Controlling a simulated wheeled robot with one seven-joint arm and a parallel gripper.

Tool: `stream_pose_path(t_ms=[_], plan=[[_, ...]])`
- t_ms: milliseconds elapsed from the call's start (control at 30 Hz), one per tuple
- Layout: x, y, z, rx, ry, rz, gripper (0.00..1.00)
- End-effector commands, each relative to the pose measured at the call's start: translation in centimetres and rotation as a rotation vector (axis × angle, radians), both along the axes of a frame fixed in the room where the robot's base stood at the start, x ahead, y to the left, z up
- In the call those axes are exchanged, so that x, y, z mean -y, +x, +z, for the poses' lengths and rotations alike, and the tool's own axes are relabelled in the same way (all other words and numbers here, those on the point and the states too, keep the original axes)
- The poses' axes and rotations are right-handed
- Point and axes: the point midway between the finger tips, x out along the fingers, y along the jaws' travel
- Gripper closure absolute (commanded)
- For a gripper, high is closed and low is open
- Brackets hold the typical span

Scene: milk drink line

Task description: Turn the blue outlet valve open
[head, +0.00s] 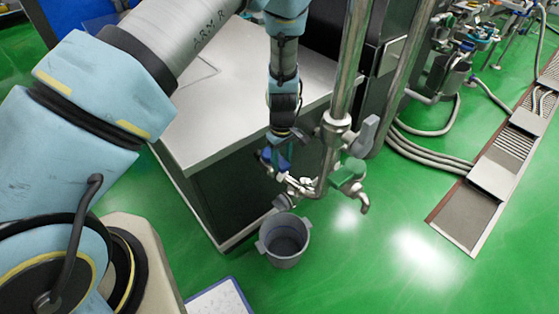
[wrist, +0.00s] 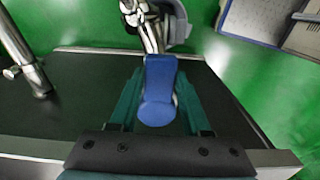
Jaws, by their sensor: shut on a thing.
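The blue outlet valve handle (wrist: 159,88) is in the middle of the wrist view, between the two green fingers of my gripper (wrist: 160,78). My gripper is shut on it. The handle's long side runs up the picture, roughly toward the steel pipe fittings (wrist: 148,25) above it. In the head view my gripper (head: 279,160) reaches down to the valve at the low end of the steel pipework, and the blue handle is mostly hidden there.
A grey bucket (head: 284,243) stands on the floor below the outlet. A green-handled valve (head: 348,173) and a grey lever (head: 367,132) sit right of my gripper on the vertical steel pipe (head: 349,65). A steel-topped cabinet (head: 230,105) stands behind and left.

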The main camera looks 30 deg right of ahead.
Motion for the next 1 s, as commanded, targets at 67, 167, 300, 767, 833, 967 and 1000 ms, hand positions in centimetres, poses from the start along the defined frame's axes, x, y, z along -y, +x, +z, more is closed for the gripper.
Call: stream_pose_path(t_ms=[67,167,300,767,833,967,1000], plan=[[0.16,0.05,0.04,0.001,-0.001,0.015,1.0],[0.24,0.06,0.05,0.001,-0.001,0.029,1.0],[0.29,0.06,0.05,0.0,-0.002,0.037,1.0],[0.3,0.06,0.05,0.001,-0.002,0.036,0.34],[0.29,0.06,0.04,0.001,-0.002,0.035,0.26],[0.25,0.05,0.02,0.0,-0.001,0.035,0.22],[0.24,0.05,0.01,0.0,-0.001,0.035,0.22]])
